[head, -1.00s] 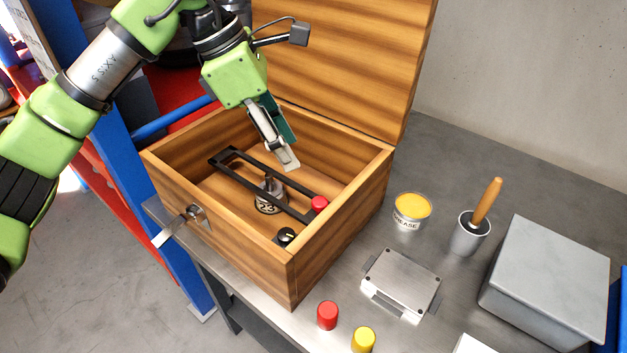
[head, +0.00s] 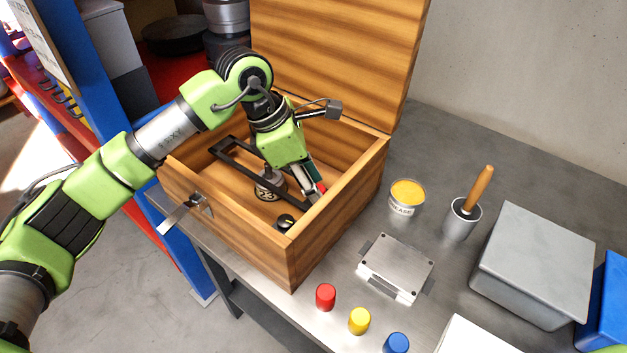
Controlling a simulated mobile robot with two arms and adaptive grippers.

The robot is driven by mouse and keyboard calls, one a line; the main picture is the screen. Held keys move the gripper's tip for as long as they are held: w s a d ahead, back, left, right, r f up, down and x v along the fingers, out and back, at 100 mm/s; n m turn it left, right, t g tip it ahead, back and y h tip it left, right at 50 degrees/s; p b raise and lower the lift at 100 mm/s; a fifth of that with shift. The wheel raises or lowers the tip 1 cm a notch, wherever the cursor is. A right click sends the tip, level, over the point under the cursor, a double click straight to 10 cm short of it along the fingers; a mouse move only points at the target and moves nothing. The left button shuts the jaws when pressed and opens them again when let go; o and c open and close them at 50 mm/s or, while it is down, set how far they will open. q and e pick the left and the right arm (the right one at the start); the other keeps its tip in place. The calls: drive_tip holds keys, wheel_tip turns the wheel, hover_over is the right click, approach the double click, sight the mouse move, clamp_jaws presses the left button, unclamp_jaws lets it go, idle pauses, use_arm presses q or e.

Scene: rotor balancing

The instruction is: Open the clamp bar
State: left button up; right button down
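The black clamp bar (head: 236,152) lies across the inside of the open wooden box (head: 253,246), above a round metal part with a label (head: 267,185). My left gripper (head: 315,193) is down inside the box at the bar's right end. Its fingers are around or beside the red knob (head: 321,188), which is mostly hidden behind them. I cannot tell whether they are closed on it. My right gripper is not in view.
The box lid (head: 330,60) stands open at the back. A black dial (head: 285,221) sits in the box's front corner. On the bench are a grease tin (head: 405,197), a brush in a cup (head: 463,217), a metal plate (head: 397,266), a grey box (head: 533,262) and red, yellow (head: 360,320) and blue caps.

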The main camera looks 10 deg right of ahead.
use_arm(q)
clamp_jaws()
drive_tip(key=shift+w+a+r, duration=0.1)
drive_tip(key=shift+a+r, duration=0.05)
drive_tip(key=shift+r, duration=0.55)
drive_tip(key=w+a+r+g+h+p, duration=0.1)
drive_tip(key=w+a+r+p, duration=0.1)
drive_tip(key=r, duration=0.5)
drive_tip(key=w+a+r+g+h+p, duration=0.1)
drive_tip(key=w+a+r+h+p, duration=0.1)
drive_tip(key=r, duration=0.5)
drive_tip(key=shift+w+a+r+n+g+p, duration=0.3)
drive_tip(key=shift+w+a+r+g+p, duration=0.1)
drive_tip(key=shift+w+a+p, duration=0.45)
drive_tip(key=shift+a, duration=0.1)
